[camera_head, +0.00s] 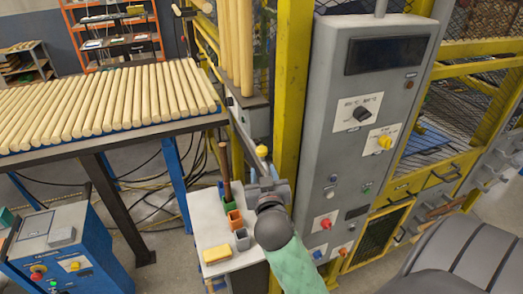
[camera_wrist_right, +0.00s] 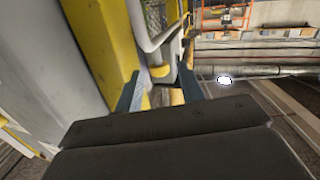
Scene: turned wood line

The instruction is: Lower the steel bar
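A narrow grey steel bar (camera_head: 239,128) slopes down beside the yellow frame, right of the rod table. A yellow knob (camera_head: 262,151) shows at its lower end; I cannot tell whether they are joined. My right gripper (camera_head: 263,181) is just below the knob, partly hidden by its own wrist. In the right wrist view the two dark fingers of the right gripper (camera_wrist_right: 158,92) stand apart. A light grey bent bar (camera_wrist_right: 160,38) lies beyond them, and I see nothing clearly gripped. Whether it is the same bar is unclear. My left gripper is not in view.
A table edge (camera_head: 100,143) carries a row of wooden rods at left. A small white stand (camera_head: 208,222) with coloured cups and a yellow block is left of my right wrist. A grey control cabinet (camera_head: 338,130) and yellow posts (camera_head: 289,90) stand close on the right.

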